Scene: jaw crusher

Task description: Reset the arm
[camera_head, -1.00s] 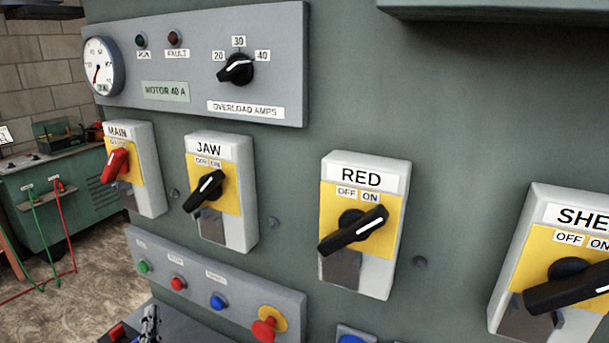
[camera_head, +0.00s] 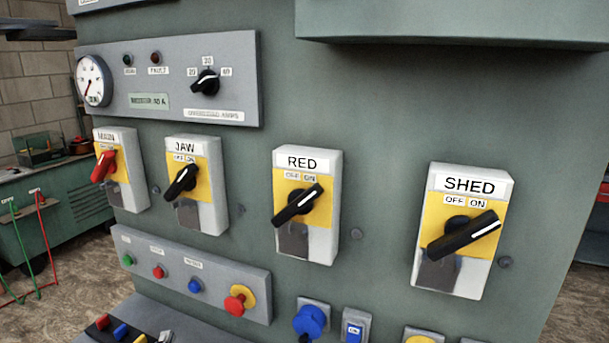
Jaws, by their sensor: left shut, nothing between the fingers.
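My right gripper is out of view. The cabinet carries a red MAIN rotary switch (camera_head: 104,166) and black JAW (camera_head: 181,182), RED (camera_head: 298,204) and SHED (camera_head: 464,236) rotary switches. The white marks on the RED and SHED handles point up and right, toward ON.
A button strip (camera_head: 210,283) with green, red and blue buttons and a red mushroom button (camera_head: 238,302) sits below the switches. A blue knob (camera_head: 309,322) is lower right. Coloured levers (camera_head: 120,331) stand at bottom left. A hood (camera_head: 450,25) juts out above.

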